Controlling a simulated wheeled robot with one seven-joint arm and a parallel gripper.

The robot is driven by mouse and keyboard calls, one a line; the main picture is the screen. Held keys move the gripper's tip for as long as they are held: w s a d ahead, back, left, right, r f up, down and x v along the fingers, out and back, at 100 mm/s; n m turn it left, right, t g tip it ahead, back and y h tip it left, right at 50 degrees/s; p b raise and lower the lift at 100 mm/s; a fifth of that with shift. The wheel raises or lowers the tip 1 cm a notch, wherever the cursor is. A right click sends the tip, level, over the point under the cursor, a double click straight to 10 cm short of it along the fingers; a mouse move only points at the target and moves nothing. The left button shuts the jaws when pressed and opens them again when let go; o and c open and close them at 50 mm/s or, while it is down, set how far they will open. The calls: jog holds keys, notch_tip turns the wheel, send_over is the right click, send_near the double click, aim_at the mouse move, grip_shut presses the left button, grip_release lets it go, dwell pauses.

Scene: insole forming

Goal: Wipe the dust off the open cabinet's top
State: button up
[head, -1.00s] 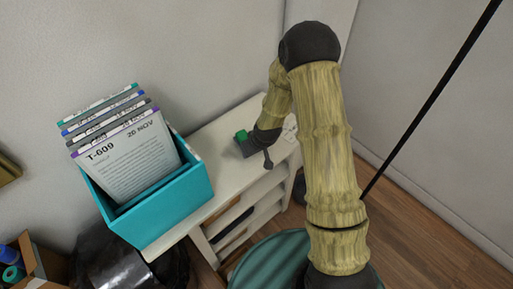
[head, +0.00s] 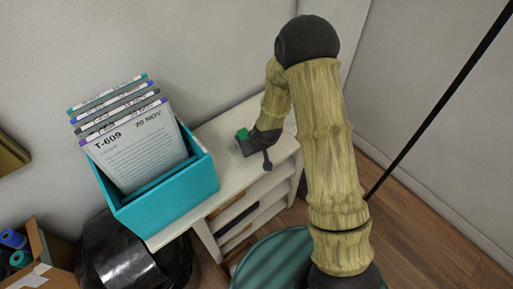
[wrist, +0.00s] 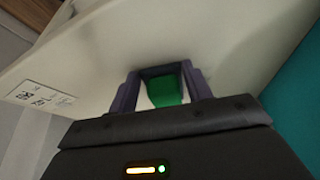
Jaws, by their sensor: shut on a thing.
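The cabinet's cream top (head: 228,180) runs beside the wall in the head view. Its open front shows shelves below. The top also fills much of the wrist view (wrist: 240,45). My gripper (head: 243,140) is low over the top, right of the teal box. In the wrist view its two dark fingers (wrist: 163,85) are shut on a small green thing (wrist: 165,92), which looks like a sponge or cloth. The green thing is at or just above the surface; I cannot tell whether it touches. Faint darker shading shows on the top near the fingers, but I cannot tell dust from shadow.
A teal box (head: 170,196) of upright labelled folders (head: 140,145) stands on the top's left part. A printed white label (wrist: 40,96) lies on the top. A black bag (head: 130,255) and a cardboard box (head: 45,255) stand lower left. The wall (head: 190,50) bounds the back.

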aim_at(247, 161)
jog(key=shift+s+a+f, duration=0.2)
jog(key=shift+s, duration=0.15)
jog(key=shift+s+a, duration=0.9)
jog(key=shift+a, duration=0.15)
jog(key=shift+s+a, duration=0.15)
jog(key=shift+a, duration=0.15)
jog(key=shift+s+a+r, duration=0.1)
jog(key=shift+s+a, duration=0.35)
jog(key=shift+a, duration=0.2)
jog(key=shift+s+a+r, duration=0.1)
jog(key=shift+s+a, duration=0.3)
jog(key=shift+a, duration=0.25)
jog(key=shift+w, duration=0.15)
jog(key=shift+w+a, duration=0.55)
jog(key=shift+w, duration=0.2)
